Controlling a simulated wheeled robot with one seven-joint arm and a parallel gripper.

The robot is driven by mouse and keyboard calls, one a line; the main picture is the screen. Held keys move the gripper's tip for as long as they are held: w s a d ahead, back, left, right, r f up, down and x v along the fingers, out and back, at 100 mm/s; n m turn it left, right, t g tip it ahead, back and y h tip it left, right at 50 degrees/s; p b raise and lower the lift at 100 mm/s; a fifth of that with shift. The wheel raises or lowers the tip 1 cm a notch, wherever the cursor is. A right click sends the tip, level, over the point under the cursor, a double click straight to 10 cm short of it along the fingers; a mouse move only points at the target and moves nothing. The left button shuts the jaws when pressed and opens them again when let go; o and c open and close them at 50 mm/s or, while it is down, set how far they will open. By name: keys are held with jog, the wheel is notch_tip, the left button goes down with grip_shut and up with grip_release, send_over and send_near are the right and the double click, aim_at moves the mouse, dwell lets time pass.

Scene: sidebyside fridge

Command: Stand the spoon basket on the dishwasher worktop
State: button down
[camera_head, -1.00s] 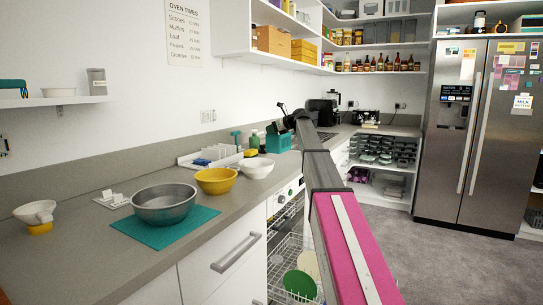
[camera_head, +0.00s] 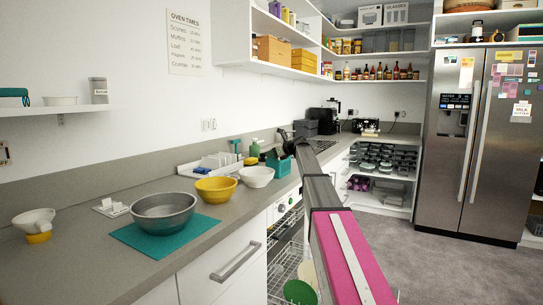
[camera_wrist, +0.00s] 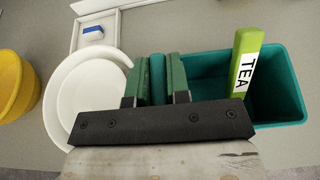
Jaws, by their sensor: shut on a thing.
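The spoon basket appears to be the teal open box (camera_head: 283,167) beside the white bowl on the worktop in the head view, partly hidden by my arm. In the wrist view the teal basket (camera_wrist: 290,85) lies right of my gripper. A green piece lettered TEA (camera_wrist: 244,75) stands up across its opening; its foot is hidden. My gripper (camera_wrist: 157,80) is shut with the basket's left side between its fingers. I cannot tell whether the basket's base touches the worktop. The grey dishwasher worktop (camera_head: 232,205) runs along the wall above the open dishwasher racks (camera_head: 285,262).
A white bowl (camera_head: 257,177) stands close beside the basket. A yellow bowl (camera_head: 215,190) and a steel bowl (camera_head: 163,212) on a teal mat (camera_head: 150,245) stand nearer. A white tray (camera_head: 195,168) is behind. The worktop's front strip is bare.

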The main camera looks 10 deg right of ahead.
jog(key=c, duration=1.1)
grip_release()
jog(key=shift+s+d+r, duration=0.15)
jog(key=shift+d+r, duration=0.05)
jog(key=v, duration=1.1)
jog(key=shift+d, duration=0.2)
jog(key=shift+s+r, duration=0.1)
